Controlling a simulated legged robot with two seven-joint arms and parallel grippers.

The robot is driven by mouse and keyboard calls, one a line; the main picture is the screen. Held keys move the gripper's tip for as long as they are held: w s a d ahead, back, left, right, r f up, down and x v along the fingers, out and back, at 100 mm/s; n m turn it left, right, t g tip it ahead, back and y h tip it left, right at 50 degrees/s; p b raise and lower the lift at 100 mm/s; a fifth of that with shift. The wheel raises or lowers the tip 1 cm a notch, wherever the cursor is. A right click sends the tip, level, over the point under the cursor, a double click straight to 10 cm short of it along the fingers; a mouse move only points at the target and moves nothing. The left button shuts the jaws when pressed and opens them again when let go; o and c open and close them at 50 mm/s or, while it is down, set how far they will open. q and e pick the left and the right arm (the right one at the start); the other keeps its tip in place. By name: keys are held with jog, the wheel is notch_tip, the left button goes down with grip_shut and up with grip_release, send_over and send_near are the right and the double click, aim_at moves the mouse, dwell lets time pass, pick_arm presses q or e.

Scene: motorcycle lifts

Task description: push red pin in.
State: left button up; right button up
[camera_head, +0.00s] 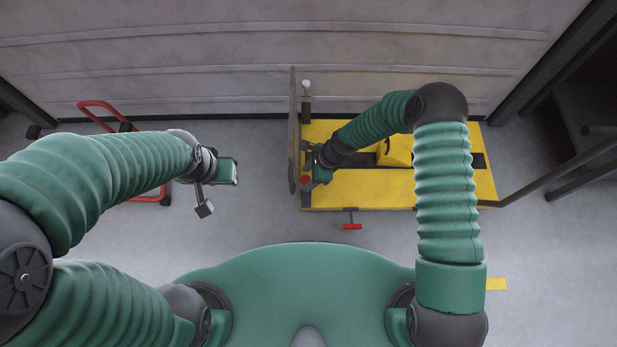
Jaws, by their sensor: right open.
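A yellow motorcycle lift (390,192) lies on the floor right of centre, with an upright dark plate (293,130) at its left end. A small red piece (306,179) shows at this end, beside my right gripper (314,172). A red T-shaped handle (352,227) sticks out from the lift's near edge on a thin rod. I cannot tell for certain which of the two is the red pin. My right gripper is open close to the plate; its fingertips are partly hidden. My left gripper (228,171) hangs over open floor left of the lift, its jaws unclear.
A red tubular frame (97,104) stands on the floor at the left, partly behind my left arm. A dark bar (560,172) slants in from the right to the lift's right end. A ribbed grey wall closes the back. The floor between my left gripper and the lift is clear.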

jog(key=shift+c, duration=0.3)
grip_shut()
dwell(1.2)
